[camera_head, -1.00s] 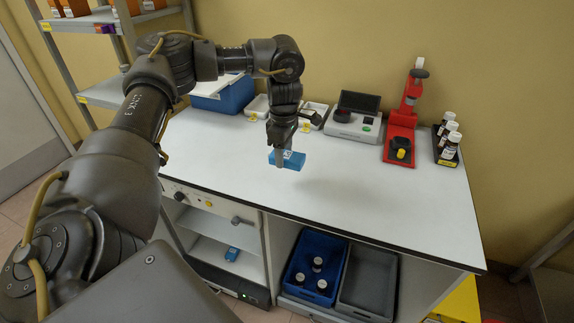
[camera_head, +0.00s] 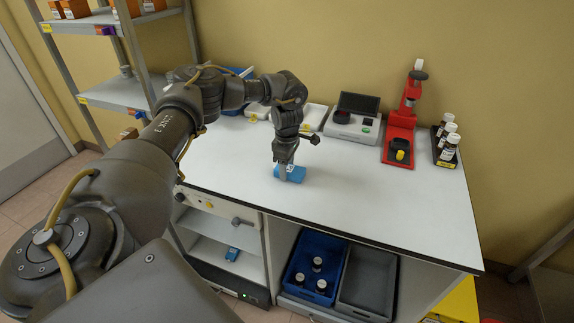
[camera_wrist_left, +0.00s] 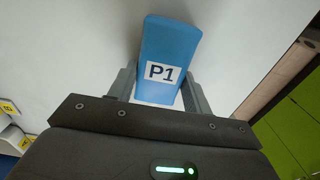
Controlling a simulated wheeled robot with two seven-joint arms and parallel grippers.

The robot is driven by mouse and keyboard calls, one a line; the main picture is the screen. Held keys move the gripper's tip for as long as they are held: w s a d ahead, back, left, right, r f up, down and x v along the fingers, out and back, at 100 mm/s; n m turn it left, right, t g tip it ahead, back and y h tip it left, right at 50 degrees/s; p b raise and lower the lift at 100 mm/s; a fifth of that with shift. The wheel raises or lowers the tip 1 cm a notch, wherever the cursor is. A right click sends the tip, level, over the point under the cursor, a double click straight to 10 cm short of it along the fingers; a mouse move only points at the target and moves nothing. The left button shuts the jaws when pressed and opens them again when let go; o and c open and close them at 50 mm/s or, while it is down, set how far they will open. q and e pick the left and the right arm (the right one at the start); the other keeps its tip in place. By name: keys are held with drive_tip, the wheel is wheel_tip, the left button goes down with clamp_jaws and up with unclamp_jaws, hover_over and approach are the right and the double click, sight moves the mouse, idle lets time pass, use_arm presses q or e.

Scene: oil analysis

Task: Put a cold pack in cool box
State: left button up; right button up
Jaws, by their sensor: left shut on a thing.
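My left gripper (camera_head: 284,172) is shut on a blue cold pack (camera_head: 296,174) over the white worktop. In the left wrist view the pack (camera_wrist_left: 172,45) sits between the fingers, with a white P1 label facing the camera. The gap between pack and worktop is hard to judge. The blue cool box (camera_head: 233,110) stands at the back left of the worktop, mostly hidden behind my left arm. A second blue pack (camera_head: 232,254) lies in the open cabinet below the worktop. My right gripper is not in view.
A grey instrument (camera_head: 352,120), a red stand (camera_head: 400,135) and a rack of brown bottles (camera_head: 446,145) line the back. Small white trays (camera_head: 314,118) stand left of the instrument. The worktop's middle and front right (camera_head: 390,205) are clear.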

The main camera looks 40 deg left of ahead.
use_arm(q)
drive_tip(key=shift+d, duration=0.1)
drive_tip(key=o, duration=1.1)
drive_tip(key=shift+f, duration=0.1)
drive_tip(key=shift+o, duration=0.2)
wheel_tip(320, 180, up, 12)
drive_tip(key=shift+r, duration=0.2)
